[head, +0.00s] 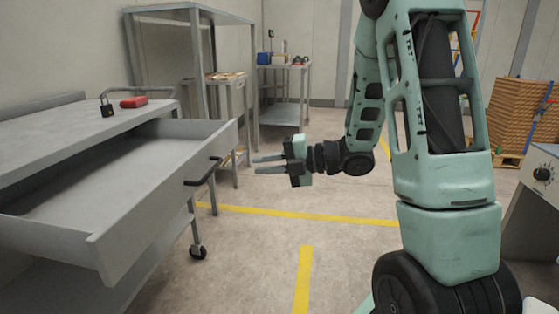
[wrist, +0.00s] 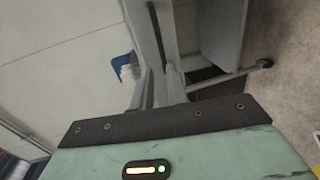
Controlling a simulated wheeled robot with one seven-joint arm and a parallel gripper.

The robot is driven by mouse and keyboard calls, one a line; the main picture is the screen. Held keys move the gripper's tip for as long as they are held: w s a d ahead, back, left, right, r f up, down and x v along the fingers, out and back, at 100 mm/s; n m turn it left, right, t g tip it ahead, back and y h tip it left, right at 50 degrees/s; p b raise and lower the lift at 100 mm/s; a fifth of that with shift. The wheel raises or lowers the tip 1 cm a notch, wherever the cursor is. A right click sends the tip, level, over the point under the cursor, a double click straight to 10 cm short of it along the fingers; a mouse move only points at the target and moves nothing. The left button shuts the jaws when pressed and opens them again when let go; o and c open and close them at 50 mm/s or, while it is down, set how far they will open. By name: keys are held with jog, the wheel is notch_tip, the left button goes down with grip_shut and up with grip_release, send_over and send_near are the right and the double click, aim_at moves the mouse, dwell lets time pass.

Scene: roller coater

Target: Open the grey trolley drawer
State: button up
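The grey trolley drawer (head: 150,232) stands pulled well out at the left of the head view, its empty inside showing. Its dark bar handle (head: 204,172) is on the front panel. My gripper (head: 254,165) is to the right of the handle, apart from it, with its fingers pointing left. The two fingers are parallel with a gap between them and hold nothing. In the wrist view the fingers (wrist: 162,88) show from behind, with no handle between them.
A black padlock (head: 107,107) and a red item (head: 134,102) lie on the trolley top. A tall grey shelf frame (head: 192,45) stands behind the trolley. A wooden stack (head: 520,120) is at the right. The floor with yellow lines is clear beside the trolley.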

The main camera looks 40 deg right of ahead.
jog(key=v, duration=0.3)
jog(key=shift+s+d, duration=0.2)
jog(key=shift+s, duration=0.1)
dwell(0.3)
